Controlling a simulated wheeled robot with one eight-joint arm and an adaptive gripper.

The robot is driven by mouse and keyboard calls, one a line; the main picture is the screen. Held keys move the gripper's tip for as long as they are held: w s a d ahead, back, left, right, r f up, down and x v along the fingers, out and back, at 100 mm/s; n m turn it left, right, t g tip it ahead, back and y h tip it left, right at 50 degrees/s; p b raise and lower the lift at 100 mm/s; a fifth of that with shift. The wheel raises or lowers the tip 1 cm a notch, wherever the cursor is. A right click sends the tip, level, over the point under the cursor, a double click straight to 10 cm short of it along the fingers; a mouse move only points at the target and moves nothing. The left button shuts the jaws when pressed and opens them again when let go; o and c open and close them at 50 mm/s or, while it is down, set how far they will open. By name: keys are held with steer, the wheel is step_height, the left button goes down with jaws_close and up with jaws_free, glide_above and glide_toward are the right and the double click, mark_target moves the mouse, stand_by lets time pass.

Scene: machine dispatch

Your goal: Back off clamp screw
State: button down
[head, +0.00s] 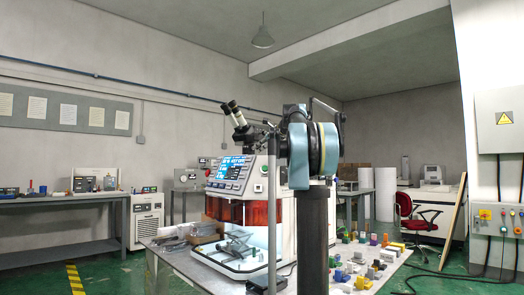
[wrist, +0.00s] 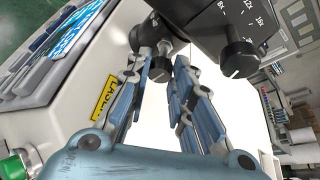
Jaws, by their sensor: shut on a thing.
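In the wrist view my gripper (wrist: 163,72) reaches up to the underside of a black microscope body (wrist: 210,20). Its two blue-padded fingers are closed on a small dark clamp screw (wrist: 160,69), which shows between the fingertips. The fingers hide part of the screw, and I cannot tell how far it is turned. A larger black knob (wrist: 239,60) sits to the right of the fingertips, apart from them. In the head view the microscope's eyepieces (head: 233,114) stick out above the white machine (head: 238,178); my arm hides the rest, and the gripper cannot be made out there.
The machine's blue display (wrist: 75,35) and a green button (wrist: 15,165) lie left of the fingers. In the head view several small coloured parts (head: 375,265) cover the table's right side. A red chair (head: 418,215) stands behind, and a workbench (head: 65,200) is at left.

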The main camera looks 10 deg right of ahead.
steer(key=n+t+h, duration=0.1)
steer(key=n, duration=0.1)
steer(key=n+t, duration=0.1)
steer(key=n, duration=0.1)
steer(key=shift+a+f+h, duration=0.1)
steer(key=shift+a+h, duration=0.05)
steer(key=shift+h, duration=0.25)
steer(key=shift+s, duration=0.1)
stand_by(0.4)
steer(key=c, duration=1.4)
jaws_free()
steer(key=v, duration=0.5)
steer(key=shift+s+f, duration=0.15)
steer(key=shift+s, duration=0.1)
steer(key=shift+s+d+r, duration=0.2)
steer(key=shift+s+r, duration=0.05)
steer(key=shift+s, duration=0.35)
steer(key=shift+s+d+r, duration=0.1)
steer(key=shift+s+d, duration=0.1)
steer(key=shift+s, duration=0.15)
